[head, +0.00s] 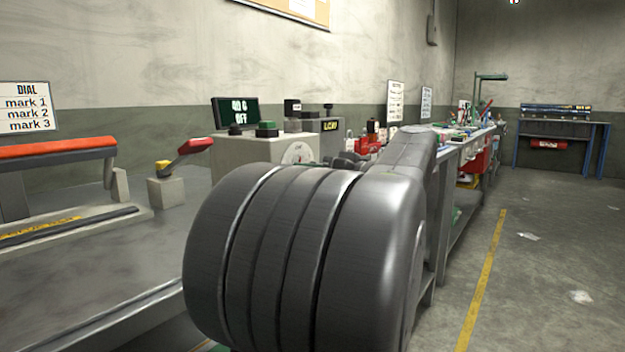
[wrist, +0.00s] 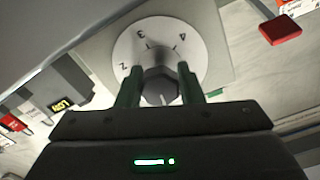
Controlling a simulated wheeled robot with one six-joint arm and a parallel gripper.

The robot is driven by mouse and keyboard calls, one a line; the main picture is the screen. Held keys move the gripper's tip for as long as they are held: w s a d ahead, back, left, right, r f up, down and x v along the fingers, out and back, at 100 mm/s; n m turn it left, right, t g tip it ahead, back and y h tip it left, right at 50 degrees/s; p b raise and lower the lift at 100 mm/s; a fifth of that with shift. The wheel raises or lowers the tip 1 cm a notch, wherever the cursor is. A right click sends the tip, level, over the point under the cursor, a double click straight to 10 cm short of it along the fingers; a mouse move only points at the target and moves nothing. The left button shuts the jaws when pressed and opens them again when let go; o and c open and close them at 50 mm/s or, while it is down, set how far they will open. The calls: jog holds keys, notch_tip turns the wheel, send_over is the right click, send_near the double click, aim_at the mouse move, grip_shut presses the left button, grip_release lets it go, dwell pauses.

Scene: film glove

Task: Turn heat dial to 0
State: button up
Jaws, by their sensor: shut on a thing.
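The heat dial is a white round face with black numerals on the front of a grey box (head: 235,157). In the head view, the dial face (head: 297,153) shows small. In the wrist view, the dial face (wrist: 199,58) shows the numerals 2, 3 and 4 around a dark grey knob (wrist: 160,90). My gripper (wrist: 160,76) has its two green fingers on either side of the knob and is shut on it. The other numerals are hidden, and I cannot tell which number the knob points to. In the head view my arm hides the gripper.
A screen (head: 236,113) above the box shows a temperature and "OFF". A red-handled lever (head: 188,150) on a block and an orange-topped bar (head: 57,147) stand to the left. A sign (head: 27,107) lists dial marks. The floor (head: 545,265) at right is mostly clear.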

jog(key=shift+f+n, duration=0.1)
jog(key=shift+n, duration=0.7)
jog(key=o, duration=1)
jog(key=shift+c, duration=0.2)
jog(key=p+v, duration=0.3)
jog(key=v, duration=1)
jog(key=shift+s+d+p, duration=0.25)
jog(key=shift+d+p, duration=0.05)
jog(key=shift+d, duration=0.05)
jog(key=b+x, duration=0.3)
jog(key=x, duration=1.1)
jog(key=shift+b, duration=0.3)
